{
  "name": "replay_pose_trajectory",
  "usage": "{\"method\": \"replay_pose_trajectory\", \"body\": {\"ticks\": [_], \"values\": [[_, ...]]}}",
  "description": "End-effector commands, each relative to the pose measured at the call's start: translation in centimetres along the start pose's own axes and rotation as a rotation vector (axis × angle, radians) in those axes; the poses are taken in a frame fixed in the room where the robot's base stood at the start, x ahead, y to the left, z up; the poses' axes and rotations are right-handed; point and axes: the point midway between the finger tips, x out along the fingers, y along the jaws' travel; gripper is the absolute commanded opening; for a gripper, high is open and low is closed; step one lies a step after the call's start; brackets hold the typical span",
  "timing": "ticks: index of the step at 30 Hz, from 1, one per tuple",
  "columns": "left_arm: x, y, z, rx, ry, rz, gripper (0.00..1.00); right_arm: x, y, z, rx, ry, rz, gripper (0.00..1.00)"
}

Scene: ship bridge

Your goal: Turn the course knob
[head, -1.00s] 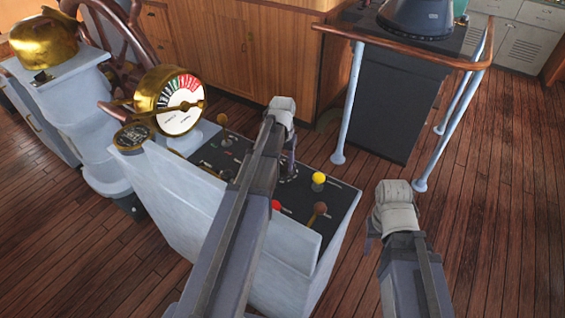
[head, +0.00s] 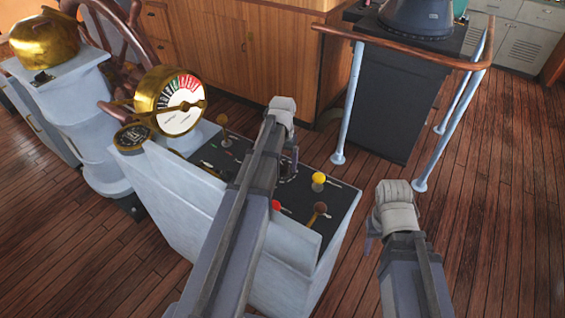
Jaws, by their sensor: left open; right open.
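A small dark round dial or knob (head: 287,174) sits on the black top panel (head: 338,203) of the grey console. I take it to be the course knob, but it is too small and too covered to be sure. My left gripper (head: 291,160) points down over the panel, right at this dial in the picture, and hides part of it. Its jaws are open; I cannot tell whether they touch the dial. My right gripper (head: 371,240) is open and empty, over the floor to the right of the console.
On the panel are a yellow-knobbed lever (head: 318,178), a red knob (head: 276,205) and a brown-knobbed lever (head: 320,208). A brass telegraph gauge (head: 180,105) stands at the console's left. A railing (head: 350,105) stands behind. Wooden floor is clear at right.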

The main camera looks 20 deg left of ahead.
Motion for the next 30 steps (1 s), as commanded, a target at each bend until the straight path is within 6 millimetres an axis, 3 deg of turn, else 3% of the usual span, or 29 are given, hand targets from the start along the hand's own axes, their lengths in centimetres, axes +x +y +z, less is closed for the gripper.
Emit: {"method": "replay_pose_trajectory", "body": {"ticks": [8,21,30], "values": [[-2.0,0.0,0.0,0.0,0.0,0.0,0.86,-2.0,0.2,0.1,0.0,0.0,0.0,0.5],[-7.5,0.0,0.0,0.0,0.0,0.0,0.86,-7.5,0.7,0.4,-0.002,0.0,0.0,0.5],[-7.7,0.0,0.0,0.0,0.0,0.0,0.86,-7.7,0.7,0.5,-0.003,0.0,0.0,0.5]]}}
